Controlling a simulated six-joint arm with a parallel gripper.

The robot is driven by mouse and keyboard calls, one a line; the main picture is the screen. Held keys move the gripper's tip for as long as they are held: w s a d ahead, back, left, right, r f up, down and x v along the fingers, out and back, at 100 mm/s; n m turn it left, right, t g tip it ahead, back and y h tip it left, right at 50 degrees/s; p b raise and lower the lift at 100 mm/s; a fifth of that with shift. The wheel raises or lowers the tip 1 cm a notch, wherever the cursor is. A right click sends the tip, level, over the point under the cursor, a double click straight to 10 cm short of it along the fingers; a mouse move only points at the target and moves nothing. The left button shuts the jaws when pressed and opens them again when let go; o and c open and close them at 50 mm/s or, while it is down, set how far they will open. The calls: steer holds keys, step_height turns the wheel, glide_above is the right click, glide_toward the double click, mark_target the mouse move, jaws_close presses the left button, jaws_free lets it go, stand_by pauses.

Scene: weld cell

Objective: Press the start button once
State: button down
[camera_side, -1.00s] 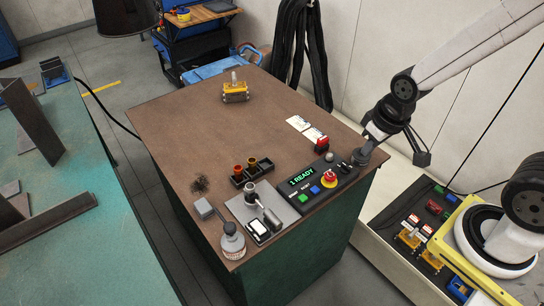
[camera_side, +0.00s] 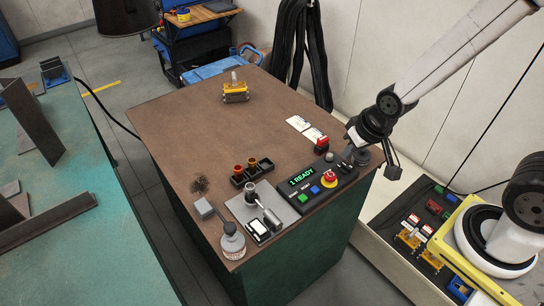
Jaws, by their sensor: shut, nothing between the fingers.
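The control panel (camera_side: 340,185) lies along the front right edge of the brown table, its display (camera_side: 302,176) lit green and reading "1 READY". A green button (camera_side: 303,198) and a blue button (camera_side: 315,190) sit below the display; their small labels are too small to read. A red mushroom knob on a yellow ring (camera_side: 329,180) is to their right. My gripper (camera_side: 348,153) is shut and empty, pointing down over or near the panel's right end, away from the green button. Its fingertips are small and dark, and I cannot tell their height above the panel.
A grey plate (camera_side: 243,207) with a post and clamp is left of the panel. A black tray (camera_side: 238,182) with coloured pieces stands behind it. A red block (camera_side: 321,144) and white cards (camera_side: 298,123) lie near my gripper. The table's middle is clear.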

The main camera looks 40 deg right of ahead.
mark_target(305, 200)
steer(key=w+a+f+m+t, duration=0.5)
steer(key=w+a+f+m, duration=0.1)
steer(key=shift+f+y, duration=0.35)
steer(key=shift+y, duration=0.05)
steer(key=shift+f, duration=0.2)
stand_by(0.5)
steer(key=shift+f, duration=4.2)
steer(key=shift+f, duration=0.9)
steer(key=shift+s+r, duration=0.1)
steer(key=shift+r, duration=0.8)
